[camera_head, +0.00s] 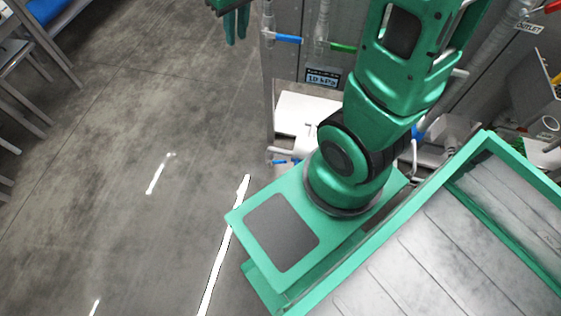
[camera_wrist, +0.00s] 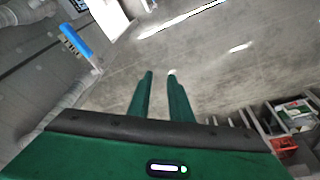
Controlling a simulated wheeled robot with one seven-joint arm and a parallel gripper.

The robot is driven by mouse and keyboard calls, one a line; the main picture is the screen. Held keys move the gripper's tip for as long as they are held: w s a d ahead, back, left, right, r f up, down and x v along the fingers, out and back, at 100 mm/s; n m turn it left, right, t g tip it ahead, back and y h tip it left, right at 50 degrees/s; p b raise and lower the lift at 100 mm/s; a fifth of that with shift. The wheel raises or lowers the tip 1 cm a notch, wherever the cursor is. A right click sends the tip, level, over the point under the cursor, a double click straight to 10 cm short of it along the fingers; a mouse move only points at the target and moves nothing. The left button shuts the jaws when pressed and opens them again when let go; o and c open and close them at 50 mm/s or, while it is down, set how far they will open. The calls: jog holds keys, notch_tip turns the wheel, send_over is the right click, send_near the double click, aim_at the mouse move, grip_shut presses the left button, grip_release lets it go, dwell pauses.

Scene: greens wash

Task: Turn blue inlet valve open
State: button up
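A blue valve handle (camera_head: 287,39) sticks out sideways to the right from an upright pipe near the top of the head view. A blue handle also shows at the upper left of the wrist view (camera_wrist: 77,45), on a light pipe fitting. My gripper (camera_head: 237,40) hangs to the left of the handle and apart from it in the head view. In the wrist view my gripper (camera_wrist: 160,74) has its two green fingers apart with nothing between them, pointing over bare floor. A second, smaller blue handle (camera_head: 279,162) sits lower, near a white surface.
A green handle (camera_head: 343,47) is on the neighbouring pipe, above a small pressure display (camera_head: 322,78). A green-framed slatted tray (camera_head: 487,139) fills the lower right. Open floor lies left, with chairs at the far left.

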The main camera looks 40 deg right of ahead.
jog(key=w+d+f+n+g, duration=0.1)
jog(key=w+f, duration=0.4)
jog(key=f, duration=0.3)
jog(key=w+f+g, duration=0.1)
jog(key=w+f, duration=0.3)
jog(key=f, duration=0.4)
jog(key=n+g+h, duration=0.3)
jog(key=n+g, duration=0.2)
jog(key=n, duration=0.1)
send_near(280, 161)
jog(key=x, duration=1)
jog(key=shift+d, duration=0.15)
grip_shut()
